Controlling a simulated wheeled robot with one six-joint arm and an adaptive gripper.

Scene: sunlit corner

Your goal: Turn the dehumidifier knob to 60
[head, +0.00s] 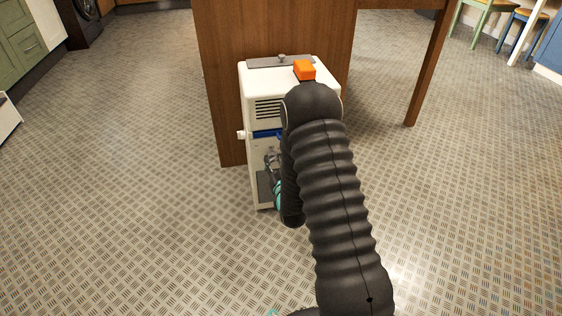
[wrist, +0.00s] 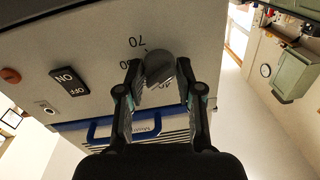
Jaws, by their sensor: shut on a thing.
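The dehumidifier (head: 258,86) is a white upright box on the floor, partly hidden behind my arm in the head view. In the wrist view its grey panel (wrist: 90,55) appears upside down. The round grey knob (wrist: 158,64) sits between the two fingers of my gripper (wrist: 160,85), which is shut on it. The printed number 70 shows beside the knob; other marks are partly covered by the fingers. I cannot read the knob's exact setting.
The panel also has a black ON/OFF switch (wrist: 69,83) and an orange-red round part (wrist: 10,75). A blue handle (wrist: 97,131) is close to the fingers. A wooden table (head: 222,90) stands behind the dehumidifier. The patterned floor (head: 140,200) is clear on both sides.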

